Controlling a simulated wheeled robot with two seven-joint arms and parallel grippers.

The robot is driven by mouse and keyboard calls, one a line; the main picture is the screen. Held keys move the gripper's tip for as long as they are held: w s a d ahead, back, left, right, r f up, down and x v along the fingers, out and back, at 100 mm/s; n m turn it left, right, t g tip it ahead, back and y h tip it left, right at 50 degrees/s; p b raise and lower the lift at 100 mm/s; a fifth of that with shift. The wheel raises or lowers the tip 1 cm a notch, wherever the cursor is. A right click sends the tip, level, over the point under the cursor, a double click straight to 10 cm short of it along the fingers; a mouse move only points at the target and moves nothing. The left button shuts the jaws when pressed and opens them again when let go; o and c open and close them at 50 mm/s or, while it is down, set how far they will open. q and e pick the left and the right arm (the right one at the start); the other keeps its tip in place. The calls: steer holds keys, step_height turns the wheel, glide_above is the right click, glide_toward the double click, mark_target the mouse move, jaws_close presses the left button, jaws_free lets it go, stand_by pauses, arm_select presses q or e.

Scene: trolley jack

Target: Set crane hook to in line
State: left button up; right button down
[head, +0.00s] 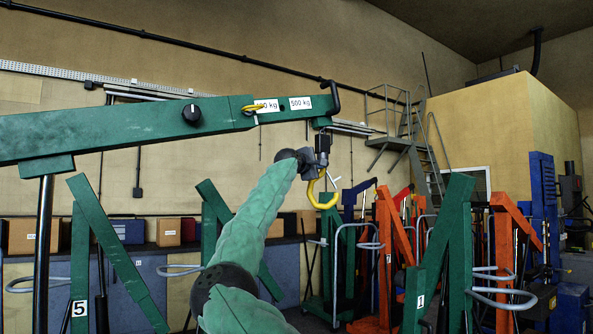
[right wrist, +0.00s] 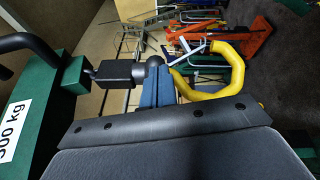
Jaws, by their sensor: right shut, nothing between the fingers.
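The yellow crane hook (head: 324,198) hangs from a black swivel block (head: 322,143) under the tip of the green crane boom (head: 100,132). In the right wrist view the hook (right wrist: 238,72) curves open to the right of a dark ball joint, with the swivel block (right wrist: 112,73) on the left. My right gripper (head: 311,166) is shut and empty, its tips close beside the hook's upper end. In the right wrist view its blue-grey fingers (right wrist: 155,85) overlap the hook's shank; whether they touch it I cannot tell. My left gripper is not in view.
The boom carries 500 kg labels (head: 301,103), a black knob (head: 192,114) and a yellow ring pin (head: 258,108). Green jack frames (head: 440,260) and orange jacks (head: 392,245) stand behind. A metal staircase (head: 415,140) is at the back right. Air around the hook is free.

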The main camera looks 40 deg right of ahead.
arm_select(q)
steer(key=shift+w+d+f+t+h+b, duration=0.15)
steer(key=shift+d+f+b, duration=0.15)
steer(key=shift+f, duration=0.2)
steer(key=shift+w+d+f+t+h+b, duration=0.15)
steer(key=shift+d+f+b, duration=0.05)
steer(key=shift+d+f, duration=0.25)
arm_select(e)
steer(key=s+d, duration=0.3)
steer(key=d, duration=0.3)
steer(key=shift+s+d, duration=0.15)
steer(key=shift+s, duration=0.1)
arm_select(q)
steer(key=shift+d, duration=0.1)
